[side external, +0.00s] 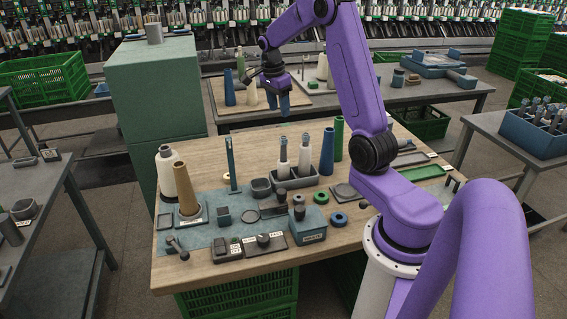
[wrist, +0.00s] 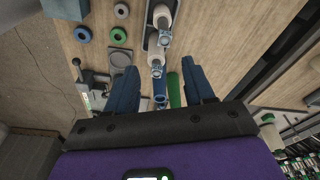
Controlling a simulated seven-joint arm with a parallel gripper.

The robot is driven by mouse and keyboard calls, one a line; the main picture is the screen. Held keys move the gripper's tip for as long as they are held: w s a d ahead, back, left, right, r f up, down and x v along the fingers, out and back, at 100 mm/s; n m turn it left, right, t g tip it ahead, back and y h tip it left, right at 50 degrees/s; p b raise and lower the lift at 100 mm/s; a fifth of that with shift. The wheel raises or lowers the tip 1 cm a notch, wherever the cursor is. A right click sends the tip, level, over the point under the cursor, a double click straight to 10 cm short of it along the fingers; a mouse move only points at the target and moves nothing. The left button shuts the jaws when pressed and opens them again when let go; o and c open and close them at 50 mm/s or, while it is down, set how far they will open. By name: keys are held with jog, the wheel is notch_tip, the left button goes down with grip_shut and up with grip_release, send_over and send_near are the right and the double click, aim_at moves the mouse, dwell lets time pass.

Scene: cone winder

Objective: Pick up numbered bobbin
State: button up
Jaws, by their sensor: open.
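Two white bobbins with grey-blue tops, left (side external: 283,158) and right (side external: 305,157), stand upright in a dark tray (side external: 297,181) in the middle of the wooden table. They also show in the wrist view, one at the top (wrist: 162,17) and one lower (wrist: 156,59). No number can be read on either. My gripper (side external: 278,104) points down, well above the table and beyond the tray in the side view. In the wrist view its blue fingers (wrist: 160,66) are spread apart, with nothing held between them.
A blue tube (side external: 327,151) and a green tube (side external: 339,138) stand right of the tray. A brown cone (side external: 185,190) and a white cone (side external: 167,172) stand at the left. A labelled blue-grey box (side external: 307,224) and green and blue rings lie in front. A green cabinet (side external: 155,100) rises behind left.

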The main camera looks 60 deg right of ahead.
aim_at(284, 147)
jog(key=f, duration=0.4)
jog(key=d+f, duration=0.1)
jog(key=f, duration=0.6)
jog(key=shift+s+d+f, duration=0.3)
jog(key=shift+s, duration=0.05)
jog(key=shift+w+d+f, duration=0.1)
jog(key=shift+d+f, duration=0.1)
jog(key=shift+f, duration=0.65)
jog(key=shift+d+f, duration=0.25)
jog(key=shift+f, duration=0.65)
jog(key=shift+w+d+f, duration=0.1)
jog(key=shift+d+f, duration=0.1)
jog(key=shift+f, duration=0.65)
jog(key=shift+c, duration=0.3)
grip_shut()
